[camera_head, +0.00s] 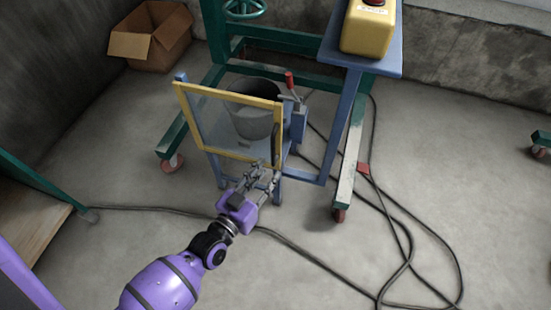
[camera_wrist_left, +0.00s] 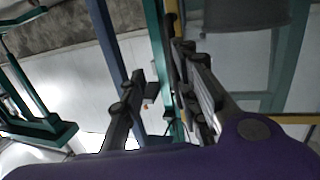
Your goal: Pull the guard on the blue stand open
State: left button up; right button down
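The guard (camera_head: 228,153) is a yellow frame with a clear pane, standing upright across the front of the blue stand (camera_head: 303,120). A grey bucket (camera_head: 252,122) shows behind the pane. A dark upright handle (camera_head: 276,145) is at the guard's right edge. My left gripper (camera_head: 268,172) is at the guard's lower right, with its fingers close to the handle. In the left wrist view the fingers (camera_wrist_left: 160,85) are apart, with the yellow frame edge (camera_wrist_left: 172,20) beyond them. I cannot tell whether they touch the handle. My right gripper is not in view.
A red-handled lever (camera_head: 291,84) stands at the stand's right side. A green wheeled frame (camera_head: 345,165) surrounds the stand. A yellow box (camera_head: 369,27) sits on a blue shelf (camera_head: 385,65). Black cables (camera_head: 405,240) cross the floor. A cardboard box (camera_head: 152,38) is at the back left.

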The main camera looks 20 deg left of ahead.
aim_at(272, 152)
pick_arm(q)
jog(key=shift+t+y, duration=0.5)
jog(key=shift+t, duration=0.1)
jog(key=w, duration=0.2)
jog(key=w+r, duration=0.1)
jog(key=w, duration=0.2)
jog(key=w+r, duration=0.1)
jog(key=w, duration=0.1)
jog(key=shift+w+b, duration=0.25)
jog(key=shift+b, duration=0.1)
jog(key=shift+c, duration=0.4)
grip_shut()
